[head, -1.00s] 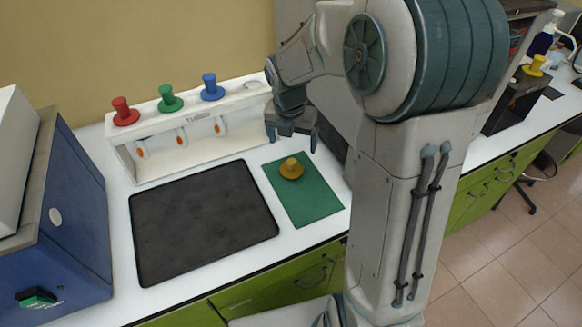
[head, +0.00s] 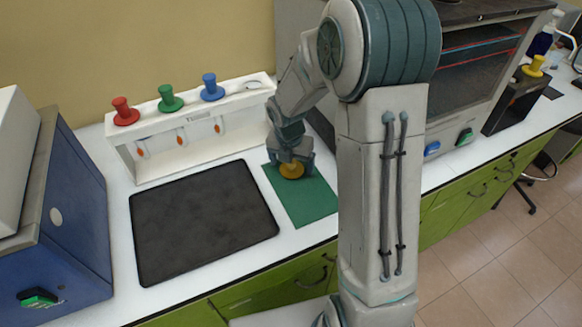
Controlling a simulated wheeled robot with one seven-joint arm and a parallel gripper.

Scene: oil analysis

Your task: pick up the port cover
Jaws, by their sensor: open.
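The port cover is most likely the yellow knobbed piece (head: 291,171) on the green mat (head: 310,205), as it is the only loose piece there. My gripper (head: 290,168) is open and directly above it, pointing down. One finger shows on each side of the piece. The gripper hides the knob on top, and only the round lower part shows. I cannot tell whether the fingers touch it.
A white rack (head: 190,130) with red, green and blue knobs stands behind a dark mat (head: 205,220). A blue machine (head: 50,225) is at the left. A grey oven-like machine (head: 470,75) stands behind my arm. Another yellow knob (head: 534,66) sits on a black box at the right.

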